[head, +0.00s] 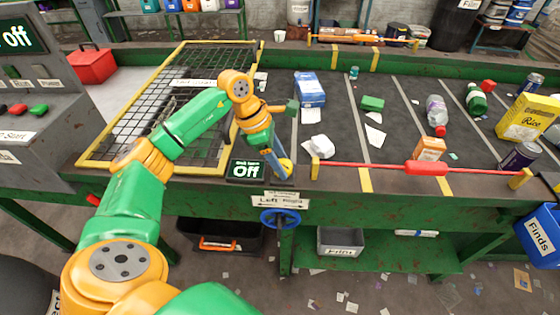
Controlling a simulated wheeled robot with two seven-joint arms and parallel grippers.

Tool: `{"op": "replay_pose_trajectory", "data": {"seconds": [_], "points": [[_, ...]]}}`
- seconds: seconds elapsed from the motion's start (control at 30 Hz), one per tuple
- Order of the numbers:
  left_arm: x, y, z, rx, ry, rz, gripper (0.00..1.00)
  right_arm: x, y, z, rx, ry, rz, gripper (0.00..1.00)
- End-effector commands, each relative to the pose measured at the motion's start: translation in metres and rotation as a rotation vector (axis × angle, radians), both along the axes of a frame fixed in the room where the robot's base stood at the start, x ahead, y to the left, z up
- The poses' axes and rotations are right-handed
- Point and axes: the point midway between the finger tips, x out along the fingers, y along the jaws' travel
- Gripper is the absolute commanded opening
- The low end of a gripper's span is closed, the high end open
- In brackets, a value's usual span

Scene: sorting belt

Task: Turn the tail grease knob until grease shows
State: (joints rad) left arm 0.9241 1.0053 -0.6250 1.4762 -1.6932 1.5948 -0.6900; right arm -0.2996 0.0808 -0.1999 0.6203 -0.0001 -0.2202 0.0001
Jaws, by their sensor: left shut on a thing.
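My left arm reaches in from the left, and my left gripper (281,172) points down at the belt's near edge. It is shut on a round yellow knob (287,164), which I take to be the tail grease knob. The fingers hide much of the knob. I can make out no grease around the knob. My right gripper is not in view.
A blue handwheel (281,218) is below. A red pull bar (425,168) runs along the belt's near edge to the right. A yellow-framed mesh guard (122,118) lies left. Litter covers the belt (335,100).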

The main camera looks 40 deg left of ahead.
Motion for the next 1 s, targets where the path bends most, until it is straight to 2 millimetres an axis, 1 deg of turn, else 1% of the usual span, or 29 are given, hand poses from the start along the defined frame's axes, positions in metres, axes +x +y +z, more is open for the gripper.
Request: {"op": "replay_pose_trajectory", "data": {"seconds": [0.3, 0.83, 0.87, 0.9, 0.93, 0.97, 1.0], "points": [[0.0007, 0.0001, 0.0000, 0.001, -0.001, -0.107, 0.00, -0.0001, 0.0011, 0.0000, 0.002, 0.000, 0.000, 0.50], [0.0008, 0.0003, -0.0001, 0.002, -0.001, -0.126, 0.00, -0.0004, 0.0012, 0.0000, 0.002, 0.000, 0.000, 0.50], [0.0007, 0.0003, -0.0003, 0.001, 0.000, -0.125, 0.64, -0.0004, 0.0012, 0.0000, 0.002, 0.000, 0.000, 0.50], [0.0007, 0.0003, -0.0003, 0.001, 0.000, -0.125, 0.75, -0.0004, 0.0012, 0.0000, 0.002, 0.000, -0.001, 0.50], [0.0006, 0.0003, -0.0003, 0.001, 0.000, -0.125, 0.83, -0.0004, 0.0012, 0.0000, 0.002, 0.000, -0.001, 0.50], [0.0007, 0.0003, -0.0003, 0.001, 0.000, -0.125, 0.86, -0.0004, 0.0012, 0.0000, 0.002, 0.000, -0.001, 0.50], [0.0006, 0.0003, -0.0003, 0.001, 0.000, -0.125, 0.86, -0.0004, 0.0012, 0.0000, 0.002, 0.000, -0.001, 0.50]]}}
